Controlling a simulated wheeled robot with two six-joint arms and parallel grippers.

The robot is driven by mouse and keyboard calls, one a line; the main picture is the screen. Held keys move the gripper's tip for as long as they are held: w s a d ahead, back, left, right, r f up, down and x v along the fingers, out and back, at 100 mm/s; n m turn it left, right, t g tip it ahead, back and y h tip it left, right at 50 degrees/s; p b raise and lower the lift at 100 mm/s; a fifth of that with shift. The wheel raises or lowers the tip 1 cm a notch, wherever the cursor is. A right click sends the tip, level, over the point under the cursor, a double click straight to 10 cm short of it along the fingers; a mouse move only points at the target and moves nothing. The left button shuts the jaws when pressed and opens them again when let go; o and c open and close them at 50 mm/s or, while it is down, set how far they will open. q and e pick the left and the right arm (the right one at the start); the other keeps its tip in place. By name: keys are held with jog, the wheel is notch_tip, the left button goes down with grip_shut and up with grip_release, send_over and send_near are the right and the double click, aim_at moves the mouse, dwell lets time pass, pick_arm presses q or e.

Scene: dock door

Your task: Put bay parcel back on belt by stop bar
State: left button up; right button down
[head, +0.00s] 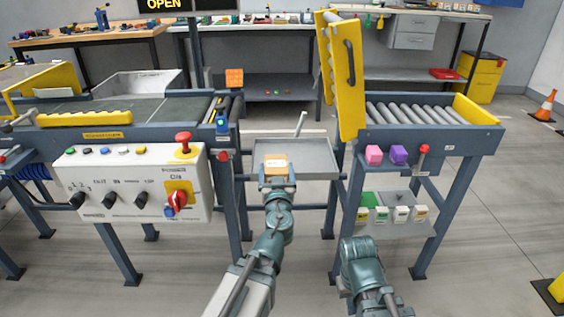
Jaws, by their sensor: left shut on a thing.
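My left gripper (277,178) is shut on an orange parcel (276,162) with a pale label. It holds the parcel over the near part of the grey bay tray (318,160) between the two conveyors; I cannot tell whether parcel and tray touch. The dark belt (160,108) is on the left, with a yellow bar (85,118), toothed along one edge, lying along its near side; it may be the stop bar. My right arm shows low at right of centre, but its gripper fingers are not visible.
A white control box (133,183) with knobs and a red switch fronts the belt. A raised yellow gate (342,75) stands at the left end of the roller conveyor (415,112). A lever (300,124) rises behind the tray.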

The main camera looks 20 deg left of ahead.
notch_tip(320, 180, up, 40)
jog(key=p, duration=3.9)
jog(key=shift+p, duration=0.35)
jog(key=shift+a+f, duration=0.1)
jog(key=shift+f, duration=0.05)
